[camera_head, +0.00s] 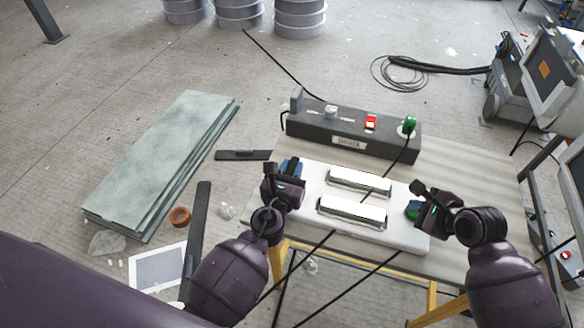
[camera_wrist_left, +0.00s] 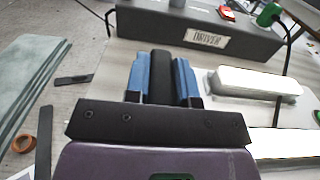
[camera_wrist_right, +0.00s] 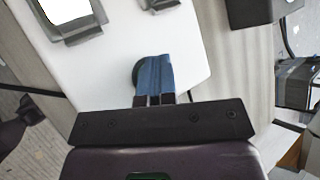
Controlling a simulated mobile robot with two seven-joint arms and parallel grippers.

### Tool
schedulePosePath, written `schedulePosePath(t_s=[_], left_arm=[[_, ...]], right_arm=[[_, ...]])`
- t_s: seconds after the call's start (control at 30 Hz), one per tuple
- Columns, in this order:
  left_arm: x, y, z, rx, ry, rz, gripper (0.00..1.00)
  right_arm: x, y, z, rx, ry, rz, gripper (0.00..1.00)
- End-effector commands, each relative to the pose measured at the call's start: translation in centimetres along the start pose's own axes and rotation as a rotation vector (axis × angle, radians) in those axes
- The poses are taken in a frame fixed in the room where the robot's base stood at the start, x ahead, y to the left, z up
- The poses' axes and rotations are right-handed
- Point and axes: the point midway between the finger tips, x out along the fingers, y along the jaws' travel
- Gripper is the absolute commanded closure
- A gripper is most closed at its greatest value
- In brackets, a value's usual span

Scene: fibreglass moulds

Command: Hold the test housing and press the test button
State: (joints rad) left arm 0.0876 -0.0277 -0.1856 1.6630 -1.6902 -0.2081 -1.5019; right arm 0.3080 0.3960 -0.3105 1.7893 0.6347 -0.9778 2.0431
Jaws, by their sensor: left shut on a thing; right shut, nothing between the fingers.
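The test housing (camera_head: 402,239) is a white slab with two bright lit panels on top, lying on a pale table. My left gripper (camera_head: 290,168) is at its left end, its blue fingers shut around a black upright grip (camera_wrist_left: 160,68). My right gripper (camera_head: 414,206) is at the right end, blue fingertips together and empty. A dark green round button (camera_wrist_right: 138,74) shows beside and partly under these fingertips in the right wrist view. Whether they touch it or press it down, I cannot tell.
A dark box labelled DRIVER (camera_head: 348,141) stands behind the housing, with a red switch (camera_head: 371,121) and a green plug (camera_head: 409,123) whose black cable crosses the housing. Grey-green sheets (camera_head: 165,155) lie stacked on the floor at left. The table's right side (camera_head: 470,190) is bare.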

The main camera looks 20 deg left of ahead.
Motion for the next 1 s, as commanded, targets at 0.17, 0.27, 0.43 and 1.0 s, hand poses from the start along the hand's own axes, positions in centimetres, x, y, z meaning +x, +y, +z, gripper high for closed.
schedulePosePath(t_s=[0.17,0.27,0.43,1.0], left_arm=[[0.0,0.0,0.0,0.0,-0.001,0.0,1.0],[0.0,0.0,0.0,0.0,-0.001,0.0,1.0],[0.0,0.0,0.0,0.0,-0.001,0.0,1.0],[0.0,0.0,0.0,0.0,-0.001,0.0,1.0]], right_arm=[[-0.4,-0.2,0.2,0.001,0.0,0.001,1.0],[-0.4,-0.2,0.2,0.0,0.0,0.0,1.0],[-0.5,-0.3,0.3,0.0,0.0,0.0,1.0],[-3.5,-2.5,2.6,-0.001,-0.002,-0.002,1.0]])
